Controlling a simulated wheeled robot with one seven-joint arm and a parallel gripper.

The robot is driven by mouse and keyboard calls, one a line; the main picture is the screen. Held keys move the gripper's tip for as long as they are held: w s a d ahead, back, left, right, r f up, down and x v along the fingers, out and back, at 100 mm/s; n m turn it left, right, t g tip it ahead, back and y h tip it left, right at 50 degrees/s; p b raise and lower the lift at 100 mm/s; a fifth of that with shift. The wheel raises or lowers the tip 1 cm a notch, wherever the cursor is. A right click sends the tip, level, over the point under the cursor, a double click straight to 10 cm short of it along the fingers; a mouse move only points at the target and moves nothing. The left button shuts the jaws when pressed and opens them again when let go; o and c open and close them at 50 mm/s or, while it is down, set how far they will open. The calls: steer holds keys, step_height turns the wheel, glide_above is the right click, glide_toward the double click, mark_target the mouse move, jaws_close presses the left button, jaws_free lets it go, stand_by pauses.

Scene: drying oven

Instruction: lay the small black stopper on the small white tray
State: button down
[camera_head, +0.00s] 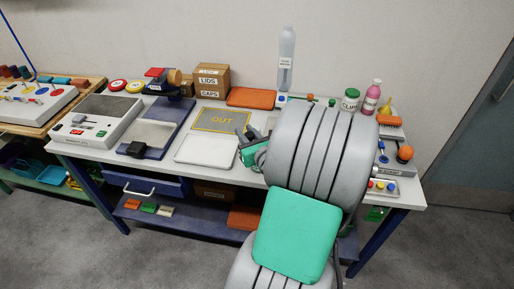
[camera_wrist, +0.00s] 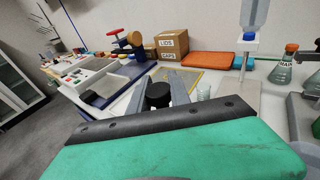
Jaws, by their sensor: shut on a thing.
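The small black stopper (camera_wrist: 158,93) is between the two grey fingers of my gripper (camera_wrist: 162,88) in the wrist view. My gripper is shut on it. In the head view my gripper (camera_head: 246,134) is over the bench, just right of the small white tray (camera_head: 207,150); the stopper cannot be made out clearly there. The white tray looks empty and lies in front of the yellow-edged grey OUT mat (camera_head: 221,119). I cannot tell the exact height of the stopper above the bench.
A blue board (camera_head: 165,122) with a black block on it stands left of the tray. Boxes marked LIDS and CAPS (camera_head: 212,80) and an orange tray (camera_head: 251,98) are behind. Bottles crowd the right.

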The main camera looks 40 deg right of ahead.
steer(key=s+d+r+m+g+h, duration=0.25)
steer(key=s+d+m+h, duration=0.2)
steer(key=s+d, duration=1.05)
steer(key=w+a+r+n+t+y, duration=0.1)
steer(key=w+a+n+t+y, duration=0.2)
steer(key=a+n+y, duration=0.3)
steer(key=a+y, duration=0.1)
steer(key=a, duration=0.4)
steer(key=shift+w+a+r, duration=0.15)
steer(key=shift+w+r, duration=0.1)
